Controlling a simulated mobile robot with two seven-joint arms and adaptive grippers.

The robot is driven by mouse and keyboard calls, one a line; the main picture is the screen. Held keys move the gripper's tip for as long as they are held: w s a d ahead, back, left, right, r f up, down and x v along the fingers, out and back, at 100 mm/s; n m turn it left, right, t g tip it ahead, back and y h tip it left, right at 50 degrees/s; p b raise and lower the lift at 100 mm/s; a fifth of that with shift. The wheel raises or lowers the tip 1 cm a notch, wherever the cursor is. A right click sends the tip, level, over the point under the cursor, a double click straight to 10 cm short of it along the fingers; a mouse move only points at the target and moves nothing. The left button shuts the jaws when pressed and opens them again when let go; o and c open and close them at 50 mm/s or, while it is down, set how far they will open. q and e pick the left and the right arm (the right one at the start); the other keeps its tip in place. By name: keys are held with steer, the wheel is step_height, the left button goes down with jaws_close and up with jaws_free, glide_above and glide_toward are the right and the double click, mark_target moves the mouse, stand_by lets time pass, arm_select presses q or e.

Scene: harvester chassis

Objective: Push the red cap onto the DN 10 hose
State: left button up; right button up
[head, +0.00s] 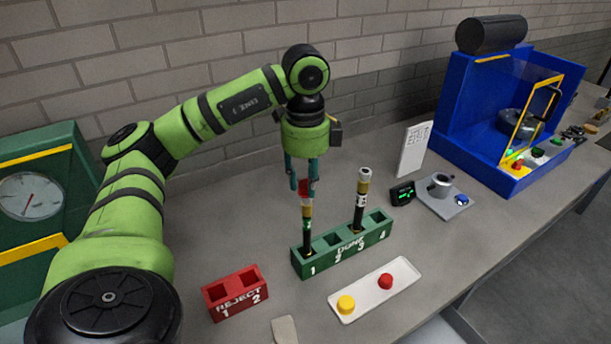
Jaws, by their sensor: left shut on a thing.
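My left gripper (303,189) points straight down and is shut on a red cap (305,186). The cap is right at the top end of a black hose with a gold-coloured fitting (307,211). I cannot tell whether the cap is seated on the end or only touches it. This hose stands upright in slot 1 of the green DONE rack (345,257). The size markings are too small to read, so I cannot tell which hose is DN 10. My right gripper is out of view.
A white tray (370,296) in front of the rack holds a yellow cap (346,305) and another red cap (386,281). An empty red REJECT rack (236,299) stands front left. A small device (402,194) and a blue machine (487,125) stand right. Slots 2 and 4 look empty.

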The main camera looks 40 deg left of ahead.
arm_select(q)
steer(key=shift+f+b, duration=0.45)
steer(key=shift+f, duration=0.3)
steer(key=shift+f+b, duration=0.4)
steer(key=shift+f, duration=0.1)
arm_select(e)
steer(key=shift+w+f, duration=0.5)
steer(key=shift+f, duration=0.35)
arm_select(q)
steer(key=o, duration=0.8)
steer(key=shift+c, duration=0.2)
steer(key=shift+r, duration=0.1)
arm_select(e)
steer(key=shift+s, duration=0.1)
arm_select(q)
steer(key=shift+r, duration=0.15)
step_height(320, 180, up, 12)
